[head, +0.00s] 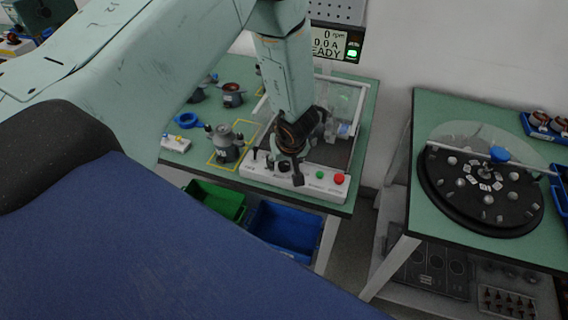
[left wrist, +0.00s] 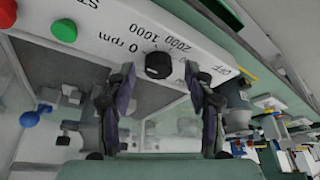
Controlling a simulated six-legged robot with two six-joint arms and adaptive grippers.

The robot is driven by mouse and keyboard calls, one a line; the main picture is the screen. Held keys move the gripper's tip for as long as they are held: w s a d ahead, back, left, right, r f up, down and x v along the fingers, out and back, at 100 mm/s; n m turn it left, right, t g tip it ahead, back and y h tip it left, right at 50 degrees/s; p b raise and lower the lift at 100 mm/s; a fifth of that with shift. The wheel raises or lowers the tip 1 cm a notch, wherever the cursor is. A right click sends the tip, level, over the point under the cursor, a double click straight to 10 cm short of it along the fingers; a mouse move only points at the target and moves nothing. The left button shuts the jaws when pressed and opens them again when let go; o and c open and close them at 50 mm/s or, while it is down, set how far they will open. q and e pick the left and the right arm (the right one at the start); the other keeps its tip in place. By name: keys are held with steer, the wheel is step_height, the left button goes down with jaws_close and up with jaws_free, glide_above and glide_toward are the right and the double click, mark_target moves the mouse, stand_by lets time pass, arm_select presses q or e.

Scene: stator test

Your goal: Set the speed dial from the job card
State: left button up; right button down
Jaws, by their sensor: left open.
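The white control panel (head: 312,183) runs along the front edge of the test bench. In the left wrist view, the black round speed dial (left wrist: 158,65) sits on the panel beside the printed marks 0 rpm, 1000 and 2000. I cannot tell where its pointer stands. My left gripper (head: 288,165) hangs over the panel. In the left wrist view its two fingers (left wrist: 158,82) are open, one to each side of the dial; contact is not visible. The display (head: 328,45) reads 0 rpm, 0.0 A and READY. No job card is recognisable. My right gripper is not in view.
A green button (left wrist: 67,30) and a red button (left wrist: 6,12) are on the panel, with an OFF-marked switch area on the dial's other side. A clear guard stands behind. Motor parts (head: 228,145) stand left. A green bin (head: 215,200) and blue bin (head: 283,232) sit below.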

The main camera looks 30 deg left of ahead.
arm_select(q)
steer(key=shift+w+f, duration=0.25)
steer(key=shift+f, duration=0.25)
steer(key=shift+s+r, duration=0.1)
steer(key=shift+s, duration=0.05)
steer(key=shift+a, duration=0.1)
steer(key=shift+c, duration=0.8)
steer(key=c, duration=0.6)
jaws_close()
